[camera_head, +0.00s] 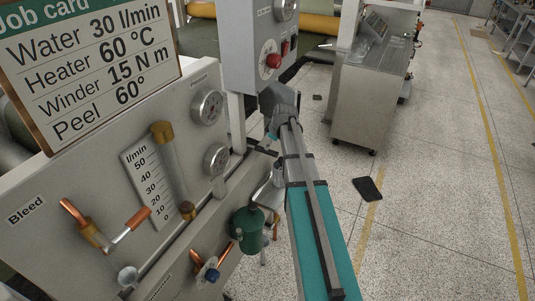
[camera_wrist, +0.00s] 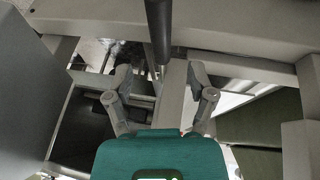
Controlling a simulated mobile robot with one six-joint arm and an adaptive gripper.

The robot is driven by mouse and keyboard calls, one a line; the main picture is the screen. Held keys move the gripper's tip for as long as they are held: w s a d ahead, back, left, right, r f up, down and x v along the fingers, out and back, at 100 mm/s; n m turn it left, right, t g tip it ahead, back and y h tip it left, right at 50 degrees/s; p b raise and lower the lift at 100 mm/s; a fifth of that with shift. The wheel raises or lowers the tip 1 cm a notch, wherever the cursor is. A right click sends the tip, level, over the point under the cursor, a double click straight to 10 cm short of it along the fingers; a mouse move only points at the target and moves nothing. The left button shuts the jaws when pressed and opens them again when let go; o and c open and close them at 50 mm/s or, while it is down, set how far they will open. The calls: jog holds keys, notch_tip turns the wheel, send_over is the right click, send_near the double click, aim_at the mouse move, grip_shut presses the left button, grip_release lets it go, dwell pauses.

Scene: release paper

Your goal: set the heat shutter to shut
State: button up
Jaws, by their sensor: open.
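My gripper (camera_wrist: 160,84) is open in the wrist view, its two grey fingers apart with nothing held between them. A dark upright rod (camera_wrist: 159,28) with a rounded lower end comes down from the top edge, in line with the gap between the fingers. I cannot tell whether the rod is the heat shutter's handle or whether it touches a finger. No part labelled as the heat shutter can be made out in either view. In the head view my arm reaches up past the panel, and its fingers cannot be made out clearly.
Grey frame beams (camera_wrist: 240,25) surround the gripper. In the head view a panel (camera_head: 110,185) carries gauges, a flow tube (camera_head: 172,165) and copper-coloured levers. A control box (camera_head: 247,60) with a red knob stands behind. A steel cabinet (camera_head: 365,110) is farther back; open floor lies right.

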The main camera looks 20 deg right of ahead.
jog(key=shift+b+x, duration=2.6)
jog(key=shift+x, duration=0.6)
grip_shut()
